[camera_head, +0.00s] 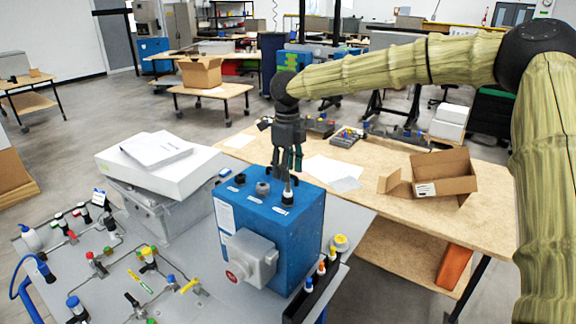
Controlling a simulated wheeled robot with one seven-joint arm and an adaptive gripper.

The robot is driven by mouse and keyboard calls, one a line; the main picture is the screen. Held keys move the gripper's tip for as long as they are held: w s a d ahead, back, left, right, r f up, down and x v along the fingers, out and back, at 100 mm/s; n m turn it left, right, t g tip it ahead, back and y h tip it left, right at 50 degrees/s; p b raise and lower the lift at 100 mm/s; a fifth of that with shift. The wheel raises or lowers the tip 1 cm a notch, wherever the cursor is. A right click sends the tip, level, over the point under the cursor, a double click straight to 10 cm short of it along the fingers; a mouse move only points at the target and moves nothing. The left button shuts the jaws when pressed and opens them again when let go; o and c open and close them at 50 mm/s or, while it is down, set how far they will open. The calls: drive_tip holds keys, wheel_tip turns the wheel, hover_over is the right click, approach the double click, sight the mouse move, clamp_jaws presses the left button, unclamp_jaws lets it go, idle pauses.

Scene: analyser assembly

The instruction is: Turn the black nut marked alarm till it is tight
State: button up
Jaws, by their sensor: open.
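A blue analyser box (296,236) stands on the grey bench at the middle of the head view.
A grey housing with a red-ended knob (250,257) juts from the box front. A white case with papers (160,160) stands to the left. Small valves and fittings cover the grey bench (190,275). Behind, a wooden table (385,165) holds an open cardboard box (445,178).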

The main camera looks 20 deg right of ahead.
sight(288, 191)
drive_tip(key=shift+w+f+b, duration=0.15)
drive_tip(key=shift+f+b, duration=0.15)
drive_tip(key=shift+f, duration=0.4)
drive_tip(key=shift+f+b, duration=0.25)
drive_tip(key=shift+b, duration=0.05)
drive_tip(key=shift+s, duration=0.5)
drive_tip(key=shift+s+f, duration=0.2)
drive_tip(key=shift+f, duration=0.1)
drive_tip(key=f, duration=0.2)
drive_tip(key=shift+w+f, duration=0.4)
drive_tip(key=shift+s+f, duration=0.25)
drive_tip(key=shift+f, duration=0.7)
drive_tip(key=shift+w+f+b, duration=0.15)
drive_tip(key=shift+f+b, duration=0.2)
drive_tip(key=shift+f, duration=0.55)
drive_tip(key=shift+c, duration=0.2)
